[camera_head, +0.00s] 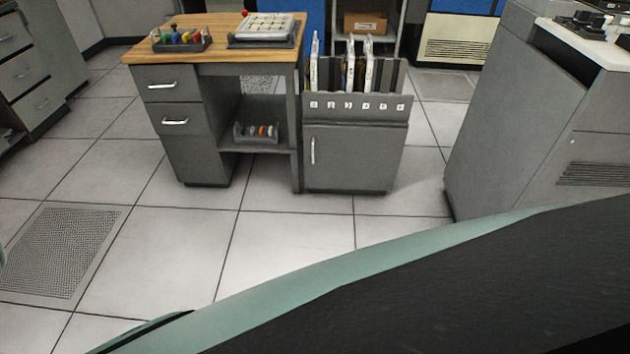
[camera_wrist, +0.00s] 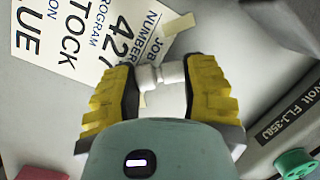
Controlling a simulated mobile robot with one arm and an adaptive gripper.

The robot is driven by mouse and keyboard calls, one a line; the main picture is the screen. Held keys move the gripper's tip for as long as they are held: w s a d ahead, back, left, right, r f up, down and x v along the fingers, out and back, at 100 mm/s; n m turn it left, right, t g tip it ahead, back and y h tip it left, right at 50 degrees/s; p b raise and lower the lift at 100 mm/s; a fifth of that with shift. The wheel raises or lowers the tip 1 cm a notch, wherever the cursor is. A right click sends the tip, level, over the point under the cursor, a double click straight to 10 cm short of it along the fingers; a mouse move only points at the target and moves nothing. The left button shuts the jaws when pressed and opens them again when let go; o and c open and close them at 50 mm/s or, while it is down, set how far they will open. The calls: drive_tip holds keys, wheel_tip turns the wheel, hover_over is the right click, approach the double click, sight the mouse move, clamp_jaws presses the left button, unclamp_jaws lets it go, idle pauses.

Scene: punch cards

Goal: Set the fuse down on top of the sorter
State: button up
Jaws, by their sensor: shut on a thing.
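My gripper (camera_wrist: 160,82) has yellow ridged fingers and is shut on the fuse (camera_wrist: 160,75), a small pale cylinder held crosswise between the dark pads. The gripper and fuse do not show in the head view. In the wrist view, a pale grey surface lies beneath the fingers; I cannot tell its distance from the fuse. In the head view, a big grey machine (camera_head: 520,110) with a pale top stands at the right and may be the sorter. Its top is only partly in view.
Below the fingers, a printed card (camera_wrist: 65,30) lies at upper left, with a red item (camera_wrist: 42,173) and green knob (camera_wrist: 294,163) at the lower corners. A wooden-topped desk (camera_head: 215,45) and grey slotted cabinet (camera_head: 355,155) stand farther off. Open floor (camera_head: 290,245) lies before them.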

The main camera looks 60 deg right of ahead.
drive_tip(key=o, duration=1)
